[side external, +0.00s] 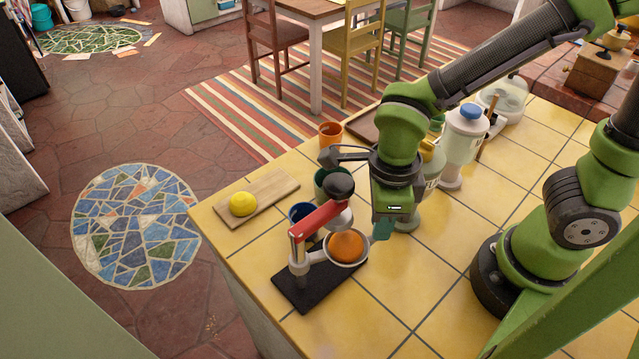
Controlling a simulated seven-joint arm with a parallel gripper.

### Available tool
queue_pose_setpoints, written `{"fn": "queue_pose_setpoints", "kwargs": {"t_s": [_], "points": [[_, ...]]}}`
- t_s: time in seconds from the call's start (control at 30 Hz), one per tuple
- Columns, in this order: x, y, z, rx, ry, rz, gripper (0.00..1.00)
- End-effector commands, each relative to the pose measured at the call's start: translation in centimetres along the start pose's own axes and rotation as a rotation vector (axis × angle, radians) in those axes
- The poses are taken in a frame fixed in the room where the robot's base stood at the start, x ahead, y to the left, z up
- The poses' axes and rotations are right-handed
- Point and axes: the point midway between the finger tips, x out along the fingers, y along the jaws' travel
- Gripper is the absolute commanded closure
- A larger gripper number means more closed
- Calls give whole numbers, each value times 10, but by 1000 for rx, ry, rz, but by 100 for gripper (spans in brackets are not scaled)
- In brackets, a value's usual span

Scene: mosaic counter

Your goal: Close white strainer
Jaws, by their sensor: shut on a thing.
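A citrus press with a red lever arm (318,220) and a black base (312,288) stands near the counter's front left. Its white strainer (352,263) is a round cup at the right of the press post, with an orange fruit half (346,245) in it. My gripper (383,230) points down at the strainer's right edge. It is shut on the strainer's rim; the exact contact is small and partly hidden by the fingers.
A wooden board (270,197) with a lemon (243,204) lies at the left. A blue cup (300,212), a dark green cup (322,181) and an orange cup (330,133) stand behind the press. A blue-lidded jar (464,140) is behind my gripper.

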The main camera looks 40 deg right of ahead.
Motion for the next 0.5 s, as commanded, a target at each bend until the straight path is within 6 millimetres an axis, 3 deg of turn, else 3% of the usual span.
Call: {"fn": "queue_pose_setpoints", "kwargs": {"t_s": [0.33,0.5], "points": [[0,-2,2,-17,-1,0,100],[0,-18,10,-140,0,0,100]]}}
